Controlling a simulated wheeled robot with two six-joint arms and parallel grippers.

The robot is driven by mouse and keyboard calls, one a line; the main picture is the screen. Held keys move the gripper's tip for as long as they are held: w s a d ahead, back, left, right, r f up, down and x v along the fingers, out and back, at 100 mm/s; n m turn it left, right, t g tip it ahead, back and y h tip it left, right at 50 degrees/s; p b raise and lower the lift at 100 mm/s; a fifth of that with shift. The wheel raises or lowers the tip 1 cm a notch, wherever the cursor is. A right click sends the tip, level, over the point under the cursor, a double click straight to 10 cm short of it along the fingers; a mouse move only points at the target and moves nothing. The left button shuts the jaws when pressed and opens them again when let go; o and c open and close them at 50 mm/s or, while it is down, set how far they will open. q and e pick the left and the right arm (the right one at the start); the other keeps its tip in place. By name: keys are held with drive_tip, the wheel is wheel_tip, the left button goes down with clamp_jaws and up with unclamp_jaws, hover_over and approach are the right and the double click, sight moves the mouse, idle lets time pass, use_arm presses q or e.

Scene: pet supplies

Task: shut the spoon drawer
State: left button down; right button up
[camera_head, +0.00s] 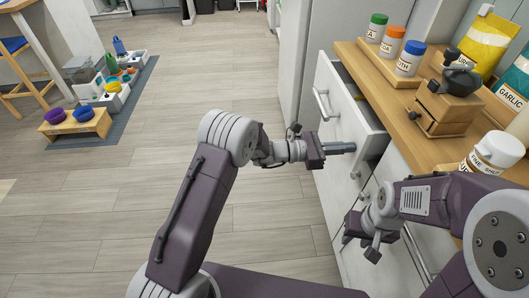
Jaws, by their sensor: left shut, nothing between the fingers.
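The white drawer (332,125) under the wooden counter is pulled partly out, with a dark gap showing behind its front. Its bar handle (320,104) is on the front. I take it as the spoon drawer; no spoon can be made out inside. My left gripper (350,148) is shut and empty, its fingers pointing right at the lower part of the drawer front, below the handle. I cannot tell whether they touch it. My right gripper (362,246) is low beside the lower cabinet fronts; its finger state is unclear.
The wooden counter (443,147) holds shaker jars (410,58), a grinder (449,95) and a white bottle (490,155). More closed fronts lie below the drawer. The floor to the left is open; a mat with pet bowls (83,114) is farther off.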

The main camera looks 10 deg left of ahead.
use_arm(q)
drive_tip(key=b+x, duration=0.1)
drive_tip(key=x, duration=0.6)
drive_tip(key=shift+w+d, duration=0.1)
drive_tip(key=shift+d, duration=0.1)
drive_tip(key=shift+r, duration=0.1)
use_arm(e)
drive_tip(key=shift+a+f, duration=0.15)
drive_tip(key=shift+f, duration=0.35)
use_arm(q)
drive_tip(key=shift+r, duration=0.15)
drive_tip(key=shift+a, duration=0.1)
use_arm(e)
drive_tip(key=shift+s, duration=0.1)
